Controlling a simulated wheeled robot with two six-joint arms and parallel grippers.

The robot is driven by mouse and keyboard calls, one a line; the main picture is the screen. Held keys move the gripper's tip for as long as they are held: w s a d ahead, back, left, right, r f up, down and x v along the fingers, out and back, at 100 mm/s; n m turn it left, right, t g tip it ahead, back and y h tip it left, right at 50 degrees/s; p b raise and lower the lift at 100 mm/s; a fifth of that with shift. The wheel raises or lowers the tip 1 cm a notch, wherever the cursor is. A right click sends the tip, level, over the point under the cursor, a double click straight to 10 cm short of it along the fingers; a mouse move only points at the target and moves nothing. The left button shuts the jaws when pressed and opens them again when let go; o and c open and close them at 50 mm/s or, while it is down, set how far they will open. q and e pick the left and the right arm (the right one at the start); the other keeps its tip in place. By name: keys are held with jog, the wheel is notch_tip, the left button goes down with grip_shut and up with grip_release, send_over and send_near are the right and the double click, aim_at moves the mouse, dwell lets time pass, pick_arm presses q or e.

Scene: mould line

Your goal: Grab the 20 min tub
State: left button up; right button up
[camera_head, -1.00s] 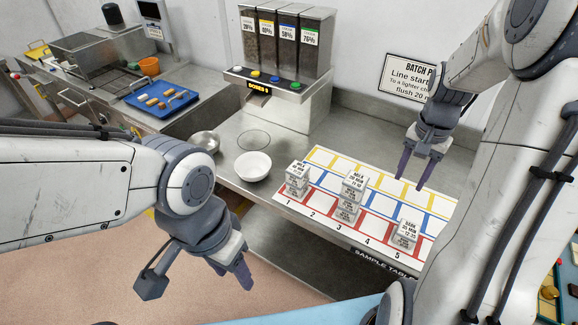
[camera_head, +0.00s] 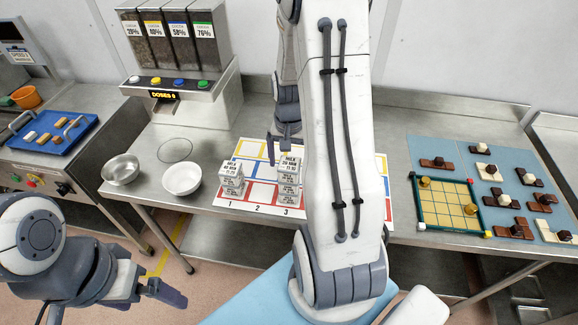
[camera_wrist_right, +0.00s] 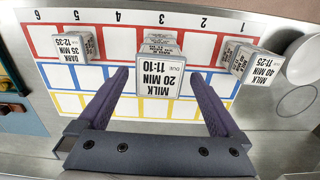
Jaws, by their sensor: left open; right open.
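The 20 min tub, labelled "MILK 20 MIN 11:10", is the top block of a stack near number 3 in the head view (camera_head: 289,167). In the right wrist view (camera_wrist_right: 160,78) its label is upside down. My right gripper (camera_wrist_right: 158,73) is open and empty; its fingers show on either side of the tub in the wrist view. In the head view it hangs just behind and above the stack, partly hidden by my right arm. I cannot tell whether it touches the tub. My left gripper (camera_head: 110,298) is open and empty at lower left, away from the table.
The 40 min tub (camera_wrist_right: 262,66) tops a stack near number 1. A white bowl (camera_head: 182,179), a metal bowl (camera_head: 121,169) and the dispenser (camera_head: 183,95) are to the left.

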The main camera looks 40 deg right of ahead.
jog(key=shift+f, duration=1.3)
jog(key=c, duration=1.4)
jog(key=shift+c, duration=0.2)
jog(key=shift+r, duration=0.1)
jog(key=shift+r, duration=0.45)
notch_tip(320, 180, up, 3)
jog(key=shift+w+d+f+b, duration=0.1)
jog(key=shift+f+b, duration=0.1)
jog(key=shift+b, duration=0.4)
jog(key=s+d+r+b, duration=0.35)
jog(key=s+r, duration=0.35)
jog(key=s, duration=0.3)
notch_tip(320, 180, up, 8)
jog(key=d+p, duration=0.1)
jog(key=p, duration=0.6)
jog(key=shift+s+f, duration=0.25)
jog(key=shift+s, duration=0.2)
